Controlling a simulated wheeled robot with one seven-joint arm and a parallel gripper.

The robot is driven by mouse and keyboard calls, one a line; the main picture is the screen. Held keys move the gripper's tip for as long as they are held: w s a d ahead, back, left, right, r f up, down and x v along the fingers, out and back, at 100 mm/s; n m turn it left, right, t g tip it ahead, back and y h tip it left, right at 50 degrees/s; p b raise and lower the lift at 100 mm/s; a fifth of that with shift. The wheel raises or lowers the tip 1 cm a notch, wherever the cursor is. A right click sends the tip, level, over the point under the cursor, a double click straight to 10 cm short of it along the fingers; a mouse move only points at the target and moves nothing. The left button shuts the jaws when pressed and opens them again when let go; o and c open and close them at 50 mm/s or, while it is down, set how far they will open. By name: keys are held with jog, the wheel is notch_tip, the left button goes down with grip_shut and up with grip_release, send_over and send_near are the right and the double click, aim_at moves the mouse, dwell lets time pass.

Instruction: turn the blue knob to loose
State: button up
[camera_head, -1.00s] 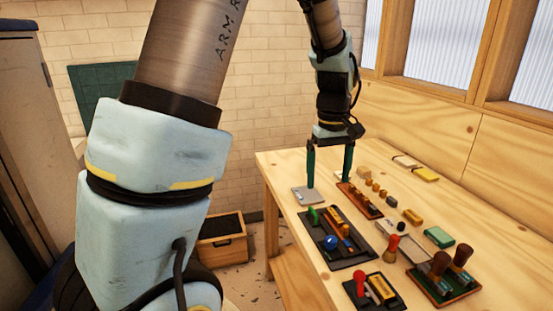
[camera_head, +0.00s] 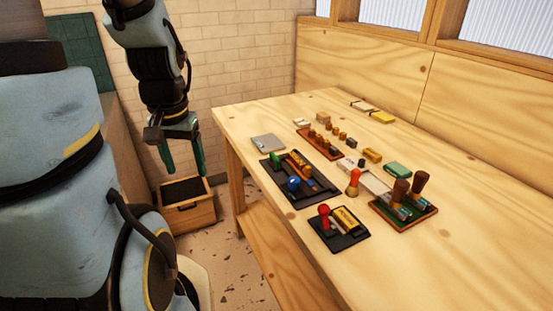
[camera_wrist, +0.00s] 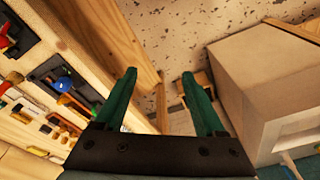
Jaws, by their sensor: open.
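The blue knob (camera_head: 293,183) sits on a black panel (camera_head: 322,197) near the table's left edge, beside a green knob (camera_head: 276,157) and an orange bar. The blue knob also shows in the wrist view (camera_wrist: 63,84), at the left. My gripper (camera_head: 184,172) hangs left of the table, over the floor side, apart from the knob and holding nothing. Its two green fingers are apart in the wrist view (camera_wrist: 163,75). Any marking for the knob's setting is too small to read.
The wooden table (camera_head: 420,265) has a second black panel with a red knob (camera_head: 324,215), a brown tray with dark-handled tools (camera_head: 404,218), and several small blocks. A grey plate (camera_head: 268,142) lies near the far left corner. A wooden box (camera_head: 188,212) stands on the floor below my gripper.

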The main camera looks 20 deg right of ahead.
jog(key=w+d+f+m+b, duration=0.1)
jog(key=d+m+b, duration=0.1)
jog(key=d+m, duration=0.5)
jog(key=m+t+b, duration=0.3)
jog(key=m+b, duration=0.1)
jog(key=m, duration=2.2)
send_near(295, 180)
jog(key=x, duration=0.9)
jog(key=shift+w, duration=0.1)
grip_shut()
